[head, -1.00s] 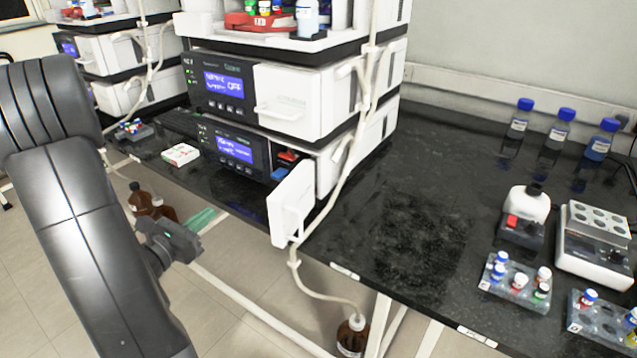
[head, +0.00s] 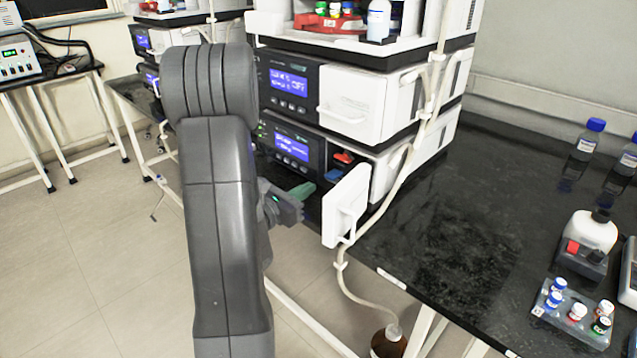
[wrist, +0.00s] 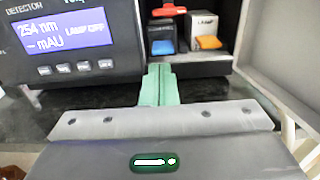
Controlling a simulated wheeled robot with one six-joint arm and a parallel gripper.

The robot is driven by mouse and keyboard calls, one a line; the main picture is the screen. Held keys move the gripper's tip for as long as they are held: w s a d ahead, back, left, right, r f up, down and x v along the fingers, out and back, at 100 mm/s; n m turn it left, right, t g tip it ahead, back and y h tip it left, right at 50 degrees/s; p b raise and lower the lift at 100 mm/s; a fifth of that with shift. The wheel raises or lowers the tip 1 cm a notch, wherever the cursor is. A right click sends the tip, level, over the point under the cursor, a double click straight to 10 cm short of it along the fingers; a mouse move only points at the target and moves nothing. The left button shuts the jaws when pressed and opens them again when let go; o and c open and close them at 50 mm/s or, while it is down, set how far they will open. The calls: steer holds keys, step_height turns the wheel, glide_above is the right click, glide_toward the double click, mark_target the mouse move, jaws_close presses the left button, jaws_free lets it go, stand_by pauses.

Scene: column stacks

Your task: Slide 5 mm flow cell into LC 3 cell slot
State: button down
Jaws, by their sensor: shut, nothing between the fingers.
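My gripper (head: 303,191) is shut and empty, its green fingers together, in front of the open bay of the lower detector module (head: 292,146). The fingers also show in the wrist view (wrist: 157,86), pointing at the bay. Inside, a blue-fronted block (wrist: 163,47) sits in the left slot, straight ahead of the fingertips and apart from them. A red handle-like piece (wrist: 170,10) is above it. An orange-fronted block (wrist: 205,43) sits to the right under a label reading LAMP. I cannot read which block is the 5 mm flow cell, nor how deep the blue one sits.
The white bay door (head: 345,206) stands open to the right of my gripper. White tubing (head: 398,165) hangs beside it. The black bench (head: 450,215) between is clear.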

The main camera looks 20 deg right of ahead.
mark_target(327, 178)
steer(key=shift+x, duration=2.45)
steer(key=shift+b+x, duration=0.6)
steer(key=shift+x, duration=0.35)
steer(key=shift+r, duration=0.25)
steer(key=shift+a, duration=0.1)
